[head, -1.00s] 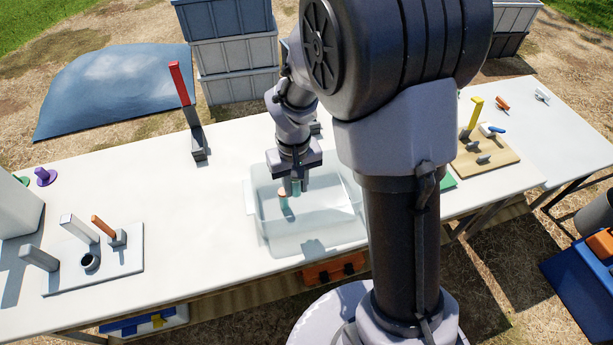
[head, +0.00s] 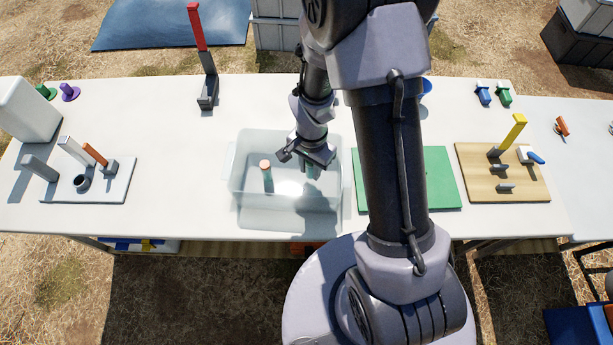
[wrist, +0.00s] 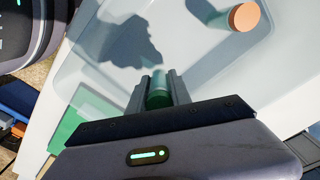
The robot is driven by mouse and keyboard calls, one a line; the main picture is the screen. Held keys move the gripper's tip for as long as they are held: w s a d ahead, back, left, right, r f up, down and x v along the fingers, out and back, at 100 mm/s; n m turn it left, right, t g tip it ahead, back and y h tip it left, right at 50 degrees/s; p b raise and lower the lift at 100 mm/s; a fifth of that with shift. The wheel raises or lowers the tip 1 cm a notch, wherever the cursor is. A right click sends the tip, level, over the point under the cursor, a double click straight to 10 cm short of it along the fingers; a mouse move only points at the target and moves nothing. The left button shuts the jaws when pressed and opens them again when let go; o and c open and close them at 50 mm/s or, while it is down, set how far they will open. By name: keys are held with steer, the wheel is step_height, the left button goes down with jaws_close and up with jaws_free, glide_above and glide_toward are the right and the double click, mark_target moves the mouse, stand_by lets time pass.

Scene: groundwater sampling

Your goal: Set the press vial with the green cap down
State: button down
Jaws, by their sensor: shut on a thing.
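The press vial with the green cap (wrist: 158,97) is between the two fingers of my gripper (wrist: 157,82) in the wrist view. My gripper (head: 311,168) is shut on it. In the head view, my gripper is over the right part of a clear plastic tub (head: 240,207), and the vial hangs below it, partly hidden. I cannot tell whether the vial touches the tub floor. A second vial with an orange cap (head: 265,164) stands upright in the tub, left of my gripper; its cap also shows in the wrist view (wrist: 243,16).
A green mat (head: 435,185) lies right of the tub, partly behind my arm. A wooden board (head: 474,187) with a yellow handle is farther right. A white fixture (head: 112,188) and a red-topped post (head: 203,60) are left. The table between them is clear.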

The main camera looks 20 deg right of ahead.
mark_target(311, 175)
step_height(311, 175, down, 4)
steer(key=shift+r+b, duration=0.25)
steer(key=shift+b, duration=0.3)
steer(key=shift+d, duration=0.1)
steer(key=shift+f, duration=0.15)
steer(key=c, duration=1.2)
jaws_free()
steer(key=shift+o, duration=0.2)
